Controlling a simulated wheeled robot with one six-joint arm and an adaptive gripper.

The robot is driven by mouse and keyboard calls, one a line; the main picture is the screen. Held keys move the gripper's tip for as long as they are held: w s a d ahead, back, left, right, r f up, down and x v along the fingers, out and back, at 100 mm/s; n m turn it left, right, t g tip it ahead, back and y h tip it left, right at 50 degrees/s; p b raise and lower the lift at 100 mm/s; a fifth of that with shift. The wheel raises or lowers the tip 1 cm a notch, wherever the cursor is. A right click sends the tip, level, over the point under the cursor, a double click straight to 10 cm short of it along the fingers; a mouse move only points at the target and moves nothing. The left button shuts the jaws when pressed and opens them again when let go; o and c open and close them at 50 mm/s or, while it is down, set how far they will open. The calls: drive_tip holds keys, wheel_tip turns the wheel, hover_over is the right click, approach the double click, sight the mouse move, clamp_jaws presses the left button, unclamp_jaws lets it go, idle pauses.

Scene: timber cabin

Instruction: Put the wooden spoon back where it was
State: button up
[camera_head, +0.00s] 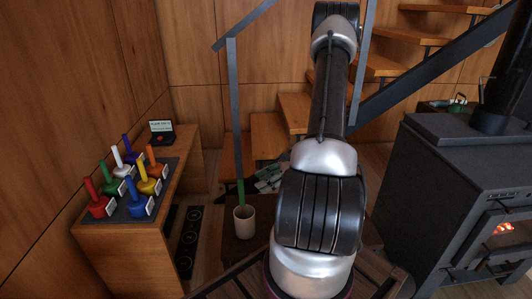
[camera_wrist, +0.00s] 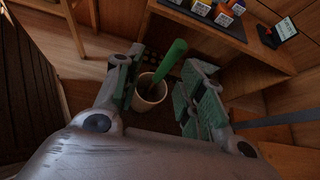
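A pale cup (camera_head: 244,223) stands upright on a low dark wooden surface (camera_head: 233,252), left of my arm. A long green handle (camera_head: 240,193) rises out of it. In the wrist view the cup (camera_wrist: 150,92) and the green handle (camera_wrist: 172,60) show between and beyond my fingers. The handle's lower end is hidden in the cup, so I cannot tell whether it is the wooden spoon. No bare-wood spoon shows. My gripper (camera_wrist: 160,95) is open, its green-padded fingers apart on either side of the handle with nothing clearly held.
A wooden bench (camera_head: 140,240) at left carries a dark mat (camera_head: 128,208) with several coloured, labelled handled objects and a small device with a screen (camera_head: 161,132). A thin dark post (camera_head: 234,120) rises behind the cup. A black stove (camera_head: 440,175) stands right, stairs behind.

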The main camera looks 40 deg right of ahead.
drive_tip(key=s+a+r+n+g+h, duration=0.1)
drive_tip(key=s+a+r+n+g, duration=0.1)
drive_tip(key=a+r+n, duration=0.3)
drive_tip(key=s+a+r+n+g+h, duration=0.15)
drive_tip(key=r+n, duration=0.25)
drive_tip(key=r, duration=0.4)
drive_tip(key=s+a+r+n+g, duration=0.2)
drive_tip(key=a+r+n, duration=0.15)
drive_tip(key=r, duration=0.25)
drive_tip(key=s+r+n+t+h, duration=0.2)
drive_tip(key=s+r+n+h, duration=0.4)
drive_tip(key=s+r+n, duration=0.5)
wheel_tip(320, 180, up, 2)
drive_tip(key=shift+a+r+n, duration=0.1)
drive_tip(key=shift+a+n, duration=0.2)
drive_tip(key=shift+n, duration=0.25)
drive_tip(key=shift+h, duration=0.25)
